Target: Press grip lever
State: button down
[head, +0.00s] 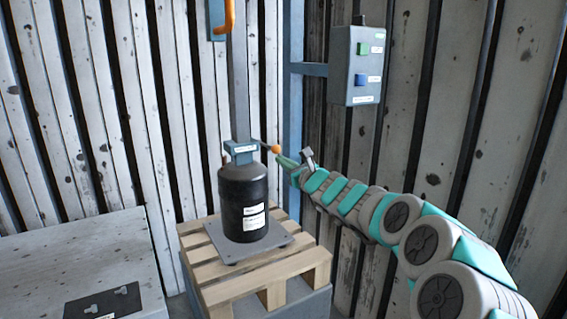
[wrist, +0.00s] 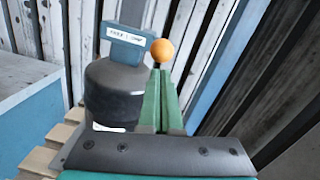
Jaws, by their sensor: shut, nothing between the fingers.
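The grip lever shows as a thin dark rod with an orange ball knob (head: 276,149) at the right side of a blue-grey labelled block (head: 241,150). The block sits on top of a black cylinder (head: 243,203). My gripper (head: 281,160) is shut and empty, with its green fingertips close to the knob. In the wrist view the knob (wrist: 162,50) appears just beyond the fingertips (wrist: 160,75), and the rod is mostly hidden. I cannot tell whether the fingertips touch the knob. The block (wrist: 122,44) and the cylinder (wrist: 112,92) show to the left of the fingers.
The cylinder stands on a grey plate (head: 226,246) on a wooden pallet (head: 199,240). A control box (head: 357,66) with green and blue buttons hangs at upper right. An orange handle (head: 230,15) is at the top. A grey cabinet (head: 75,245) stands at left. Plank walls close the back.

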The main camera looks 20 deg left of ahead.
jog(key=shift+r+p, duration=0.45)
jog(key=shift+p, duration=0.25)
